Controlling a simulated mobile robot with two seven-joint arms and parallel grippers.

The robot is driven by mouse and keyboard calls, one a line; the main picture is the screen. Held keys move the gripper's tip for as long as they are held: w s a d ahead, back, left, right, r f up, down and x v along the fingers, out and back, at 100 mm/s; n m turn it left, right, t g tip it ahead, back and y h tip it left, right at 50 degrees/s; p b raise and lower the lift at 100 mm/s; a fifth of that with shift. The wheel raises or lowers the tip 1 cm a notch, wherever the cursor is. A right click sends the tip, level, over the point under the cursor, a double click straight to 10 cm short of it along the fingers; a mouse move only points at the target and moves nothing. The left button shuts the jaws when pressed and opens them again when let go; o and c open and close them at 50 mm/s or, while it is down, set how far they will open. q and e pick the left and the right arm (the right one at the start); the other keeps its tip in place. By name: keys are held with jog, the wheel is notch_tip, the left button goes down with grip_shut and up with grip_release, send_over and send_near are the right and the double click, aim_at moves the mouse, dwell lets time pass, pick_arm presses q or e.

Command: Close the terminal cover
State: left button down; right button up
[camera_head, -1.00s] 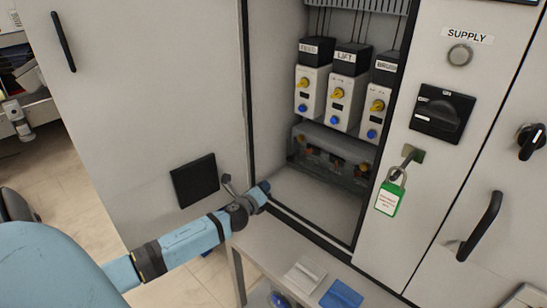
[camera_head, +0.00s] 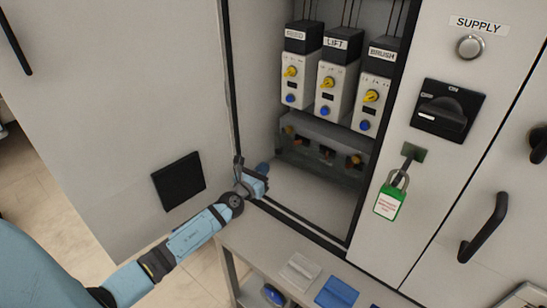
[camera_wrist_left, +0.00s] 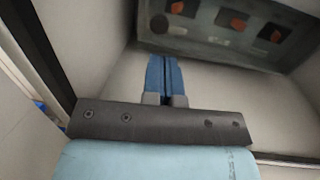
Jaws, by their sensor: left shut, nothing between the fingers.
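The terminal block (camera_head: 325,132) is a grey unit low inside the open cabinet, below the breakers. It has dark recesses with orange-brown parts, and a smoky, see-through cover (camera_head: 312,166) seems to lie along its front; I cannot tell how far the cover is swung. The block also shows along the top of the left wrist view (camera_wrist_left: 195,45). My left gripper (camera_head: 262,170) is shut and empty at the cabinet's lower left opening, apart from the block. Its blue fingers (camera_wrist_left: 165,62) point toward the block in the wrist view. My right gripper is out of view.
Breakers (camera_head: 332,88) with yellow and blue knobs stand above the block. The open door (camera_head: 110,110) is at left, the cabinet's frame edge (camera_head: 348,215) at right. A green padlock (camera_head: 389,203) hangs on the right panel. A bench (camera_head: 285,243) holds a blue item (camera_head: 337,293).

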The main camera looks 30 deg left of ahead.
aim_at(276, 152)
pick_arm(q)
jog(key=w, duration=0.5)
jog(key=shift+w+a+r, duration=0.1)
jog(key=shift+w+r, duration=0.05)
jog(key=shift+w, duration=0.2)
jog(key=shift+w+b, duration=0.3)
jog(key=shift+w, duration=0.1)
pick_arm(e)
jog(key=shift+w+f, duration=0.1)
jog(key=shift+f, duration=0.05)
pick_arm(q)
jog(key=w, duration=0.1)
jog(key=w+b, duration=0.1)
jog(key=shift+w+a, duration=0.2)
jog(key=shift+w, duration=0.1)
jog(key=shift+w+a+b, duration=0.1)
jog(key=shift+w+b, duration=0.2)
jog(key=shift+b, duration=0.1)
jog(key=shift+s+r, duration=0.1)
jog(key=shift+r, duration=0.25)
jog(key=shift+a, duration=0.1)
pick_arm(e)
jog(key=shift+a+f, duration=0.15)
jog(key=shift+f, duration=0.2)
